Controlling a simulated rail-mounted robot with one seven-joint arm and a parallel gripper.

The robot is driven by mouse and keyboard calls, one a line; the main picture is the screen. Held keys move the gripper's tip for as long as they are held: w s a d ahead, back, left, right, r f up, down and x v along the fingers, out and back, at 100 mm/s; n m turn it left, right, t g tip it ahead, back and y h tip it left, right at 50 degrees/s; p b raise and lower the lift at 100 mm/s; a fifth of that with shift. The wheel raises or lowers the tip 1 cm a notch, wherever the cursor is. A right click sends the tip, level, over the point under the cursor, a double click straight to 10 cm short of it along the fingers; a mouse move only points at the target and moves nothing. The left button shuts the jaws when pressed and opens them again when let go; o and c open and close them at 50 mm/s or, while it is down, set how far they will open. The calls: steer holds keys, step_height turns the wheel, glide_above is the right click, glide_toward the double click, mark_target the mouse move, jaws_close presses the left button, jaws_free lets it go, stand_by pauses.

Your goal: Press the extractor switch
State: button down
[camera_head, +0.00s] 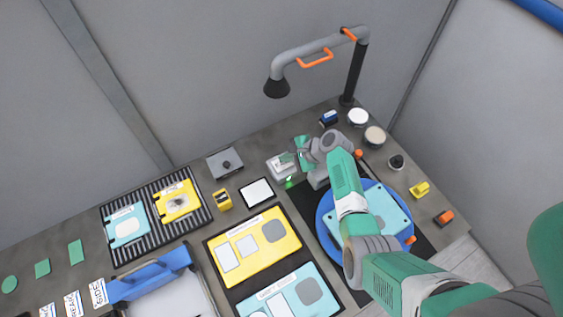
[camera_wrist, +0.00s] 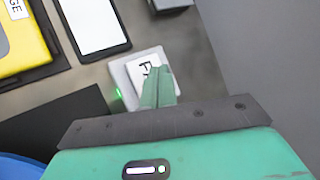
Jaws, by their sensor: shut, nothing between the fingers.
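The switch (camera_head: 278,172) is a small light-grey box with a white plate on the worktop, left of my gripper in the head view. In the wrist view the switch (camera_wrist: 122,82) shows a white face with dark lettering, partly hidden by my fingers. A small green light glows at its edge. My gripper (camera_head: 288,157) is shut and empty, with its fingertips over the switch. In the wrist view my gripper (camera_wrist: 158,75) overlaps the white face; I cannot tell whether it touches. The grey extractor hood (camera_head: 277,88) hangs from its jointed arm behind.
A white-faced black tablet (camera_head: 257,192) lies left of the switch, and a grey box (camera_head: 225,163) stands beyond it. A yellow panel (camera_head: 280,250) lies in front. A blue round base (camera_head: 325,224) is under my arm. Small jars and blocks stand at the right.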

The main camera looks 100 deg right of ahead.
mark_target(286, 164)
stand_by(0.5)
steer(key=shift+f+b, duration=0.3)
steer(key=shift+f, duration=0.15)
steer(key=shift+f, duration=0.35)
steer(key=shift+r, duration=0.1)
stand_by(0.3)
steer(key=shift+r+p, duration=0.55)
steer(key=shift+r, duration=0.15)
steer(key=shift+r, duration=0.1)
step_height(286, 164, up, 6)
steer(key=p, duration=0.5)
steer(key=shift+p, duration=0.35)
